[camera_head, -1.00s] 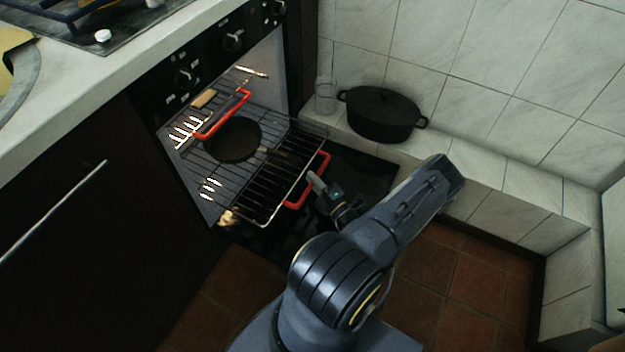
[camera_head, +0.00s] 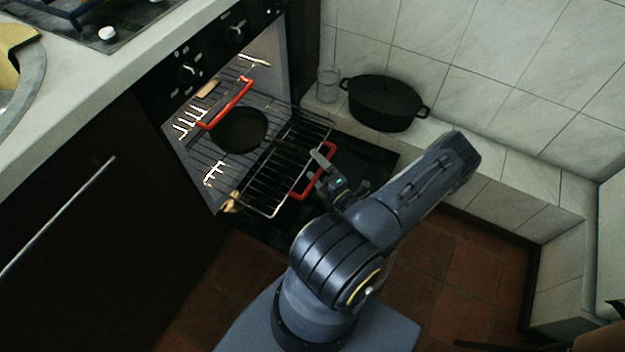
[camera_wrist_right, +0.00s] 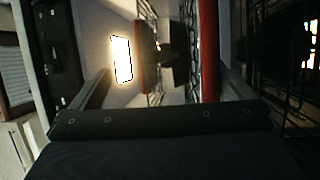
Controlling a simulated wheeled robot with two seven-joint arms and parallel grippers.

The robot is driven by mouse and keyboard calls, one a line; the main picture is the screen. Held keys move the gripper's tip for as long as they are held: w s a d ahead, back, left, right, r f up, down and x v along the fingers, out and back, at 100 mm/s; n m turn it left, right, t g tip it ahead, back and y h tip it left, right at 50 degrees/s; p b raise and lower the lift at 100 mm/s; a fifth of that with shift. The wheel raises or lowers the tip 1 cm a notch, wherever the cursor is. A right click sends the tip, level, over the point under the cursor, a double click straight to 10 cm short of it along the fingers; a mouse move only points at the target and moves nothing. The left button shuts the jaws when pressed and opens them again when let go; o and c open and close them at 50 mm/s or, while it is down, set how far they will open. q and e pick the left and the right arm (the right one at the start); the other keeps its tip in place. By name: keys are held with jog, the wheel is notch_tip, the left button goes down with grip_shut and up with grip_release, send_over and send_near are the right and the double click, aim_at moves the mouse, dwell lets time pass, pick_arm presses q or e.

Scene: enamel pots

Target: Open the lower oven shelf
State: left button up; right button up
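The oven (camera_head: 187,72) is open. Its upper shelf has a red handle (camera_head: 226,104) and lies inside the oven. The lower shelf (camera_head: 268,177) is a wire rack with a red front handle (camera_head: 307,186). It sticks out past the upper shelf over the dark lowered door (camera_head: 365,163). My right gripper (camera_head: 320,172) is at this lower handle, with one finger reaching over the bar. In the right wrist view the red lower handle (camera_wrist_right: 209,50) runs between the open fingers, nearer the right one. Contact is unclear. My left gripper is out of view.
A dark round pan (camera_head: 240,130) sits in the oven. A black lidded pot (camera_head: 386,103) and a clear glass (camera_head: 328,85) stand on the tiled ledge (camera_head: 500,160) to the right. A dark cabinet with a bar handle (camera_head: 60,215) is at left.

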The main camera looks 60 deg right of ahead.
jog(key=s+a+r+t+p, duration=0.1)
jog(key=s+a+r+p, duration=0.1)
jog(key=a+r, duration=0.5)
jog(key=shift+s+r, duration=0.2)
jog(key=shift+s, duration=0.45)
jog(key=shift+s+a+r+p, duration=0.2)
jog(key=shift+s+a+r, duration=0.2)
jog(key=shift+a, duration=0.2)
jog(key=shift+s+a+r+p, duration=0.15)
jog(key=shift+s+a+r, duration=0.1)
jog(key=shift+s+a, duration=0.3)
jog(key=c, duration=1)
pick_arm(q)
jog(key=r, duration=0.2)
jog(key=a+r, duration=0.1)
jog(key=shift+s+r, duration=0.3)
pick_arm(e)
jog(key=shift+s+a+f, duration=0.1)
jog(key=shift+a+f, duration=0.05)
jog(key=shift+a, duration=0.2)
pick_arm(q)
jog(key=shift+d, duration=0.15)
pick_arm(e)
jog(key=shift+f, duration=0.1)
